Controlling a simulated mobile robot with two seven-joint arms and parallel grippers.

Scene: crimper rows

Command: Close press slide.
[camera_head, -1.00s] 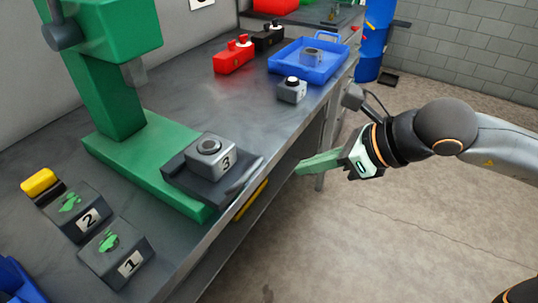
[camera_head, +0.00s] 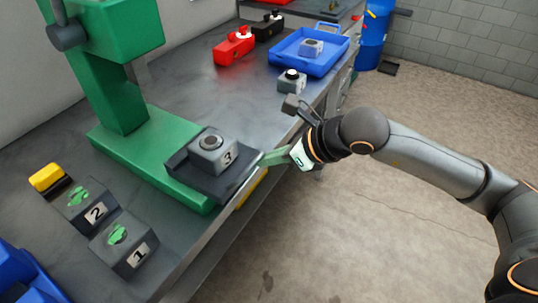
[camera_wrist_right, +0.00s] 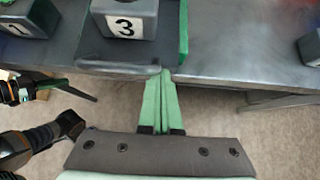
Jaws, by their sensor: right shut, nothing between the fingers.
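The green press (camera_head: 125,150) stands on the workbench, its base running toward the front edge. Its dark slide (camera_head: 240,178) sticks out at the front of the base and carries a grey block marked 3 (camera_head: 212,155). In the right wrist view, the block (camera_wrist_right: 125,18) sits on the slide, whose handle bar (camera_wrist_right: 118,66) faces me. My right gripper (camera_head: 266,159) is shut and empty, its green fingers at the slide's front right corner. In the wrist view the fingertips (camera_wrist_right: 162,74) are beside the handle's right end; I cannot tell whether they touch. My left gripper is not clearly in the head view.
Grey blocks marked 1 (camera_head: 124,243) and 2 (camera_head: 85,205) and a yellow-topped block (camera_head: 47,178) are left of the press. A small grey block (camera_head: 291,82), blue tray (camera_head: 333,62) and red block (camera_head: 234,47) stand farther back.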

